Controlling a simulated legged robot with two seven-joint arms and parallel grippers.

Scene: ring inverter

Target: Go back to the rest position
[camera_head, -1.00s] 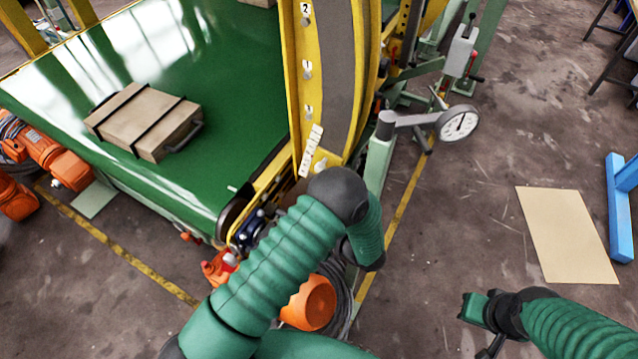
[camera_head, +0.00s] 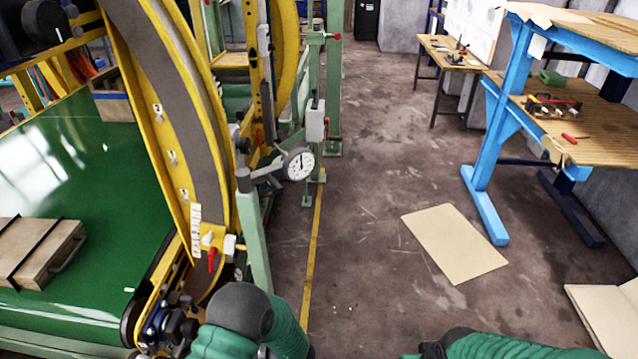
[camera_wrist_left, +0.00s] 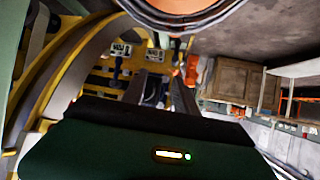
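My left arm, in green sleeving, comes in at the bottom of the head view, and its gripper is hidden there. In the left wrist view my left gripper (camera_wrist_left: 158,92) shows two dark fingers above its green body, apart with nothing visible held between them. My right arm is at the bottom right of the head view. Only the top edge of my right gripper (camera_head: 412,356) shows at the frame's lower edge, so its fingers are hidden.
The yellow ring inverter (camera_head: 185,110) stands close ahead of my left arm, with a dial gauge (camera_head: 298,164) beside it. A wooden box (camera_head: 35,250) lies on the green table (camera_head: 85,165). A blue workbench (camera_head: 485,160) stands right. Floor between is clear except a flat board (camera_head: 454,243).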

